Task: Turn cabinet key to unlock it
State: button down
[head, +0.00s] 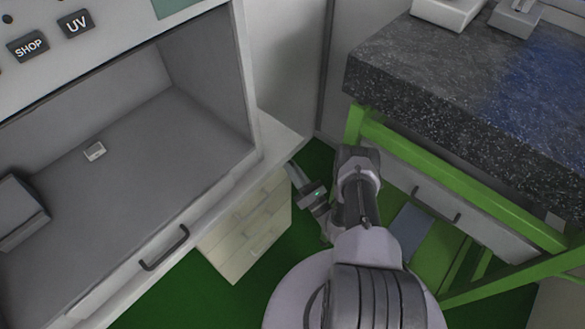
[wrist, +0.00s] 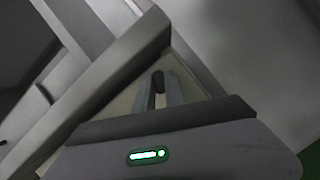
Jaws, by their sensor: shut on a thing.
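The cream drawer cabinet (head: 240,240) stands low under the grey-white unit, with several drawer fronts facing right. My gripper (head: 292,170) is at the cabinet's upper right corner, pointing up and left. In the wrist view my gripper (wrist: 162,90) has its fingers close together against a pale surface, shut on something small. I take this to be the cabinet key, but its shape and the lock are hidden by the fingers. I cannot tell the key's turn angle.
The grey-white unit (head: 200,215) overhangs the cabinet, close to my gripper, and has a dark handle (head: 164,248). A green-framed bench (head: 465,190) with a speckled stone top (head: 440,90) stands right of my arm. Green floor (head: 315,165) shows between them.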

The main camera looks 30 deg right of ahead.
jog(key=shift+a+r+m+g+h+b, duration=0.1)
jog(key=shift+m+g+h+b, duration=0.4)
jog(key=shift+m, duration=1.85)
jog(key=shift+r+m+g+h+b, duration=0.15)
jog(key=shift+m+g+h, duration=0.7)
jog(key=shift+m, duration=1.55)
jog(key=shift+a+m+g+h+b, duration=0.1)
jog(key=shift+m+g+h+b, duration=0.4)
jog(key=shift+m, duration=1.85)
jog(key=c, duration=1.4)
grip_release()
jog(key=shift+s+d+h, duration=0.1)
jog(key=shift+s+h, duration=0.05)
jog(key=shift+h, duration=0.2)
